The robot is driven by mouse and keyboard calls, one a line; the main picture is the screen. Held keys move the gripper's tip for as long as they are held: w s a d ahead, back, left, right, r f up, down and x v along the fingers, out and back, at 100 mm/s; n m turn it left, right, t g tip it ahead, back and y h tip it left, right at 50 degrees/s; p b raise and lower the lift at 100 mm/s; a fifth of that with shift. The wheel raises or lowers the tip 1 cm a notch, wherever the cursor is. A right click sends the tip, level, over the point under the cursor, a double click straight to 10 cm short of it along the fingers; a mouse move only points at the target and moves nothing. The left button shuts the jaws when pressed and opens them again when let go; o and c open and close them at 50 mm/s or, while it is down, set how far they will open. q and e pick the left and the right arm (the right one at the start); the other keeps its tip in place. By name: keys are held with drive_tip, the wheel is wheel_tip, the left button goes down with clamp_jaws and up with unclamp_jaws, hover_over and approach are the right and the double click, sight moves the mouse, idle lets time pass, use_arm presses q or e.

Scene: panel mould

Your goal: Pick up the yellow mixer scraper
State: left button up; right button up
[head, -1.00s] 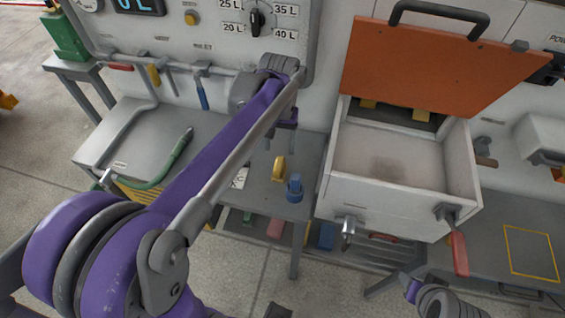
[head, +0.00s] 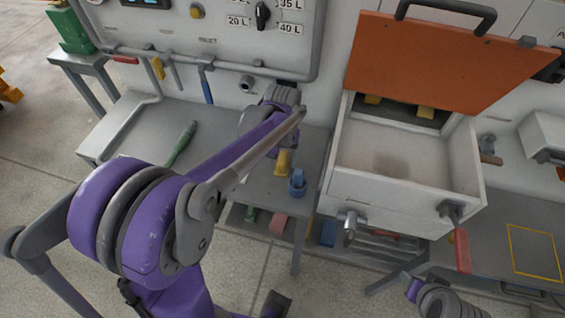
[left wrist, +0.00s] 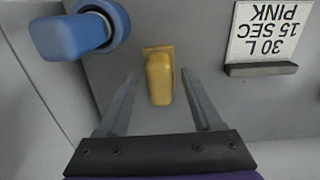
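The yellow mixer scraper (head: 284,163) stands at the right part of the grey side table, beside a blue thing (head: 297,183). In the left wrist view the scraper (left wrist: 159,78) shows as a yellow block-like handle on a grey surface. My left gripper (left wrist: 158,74) is open, with one finger on each side of the scraper in that picture. In the head view my purple arm hides most of this gripper. My right gripper is not in view; only part of my right arm shows at the lower right.
The blue thing also shows close to the left finger in the wrist view (left wrist: 75,33). A sign reading 30 L, 15 SEC, PINK (left wrist: 272,30) is at right. A white mould box (head: 395,200) with a raised orange lid (head: 450,65) stands right of the table (head: 125,135).

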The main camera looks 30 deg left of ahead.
sight(282, 158)
use_arm(q)
clamp_jaws()
idle(0.3)
wheel_tip(282, 158, up, 18)
drive_tip(key=p, duration=0.1)
idle(0.4)
drive_tip(key=c, duration=0.6)
unclamp_jaws()
drive_tip(key=shift+c, duration=0.2)
clamp_jaws()
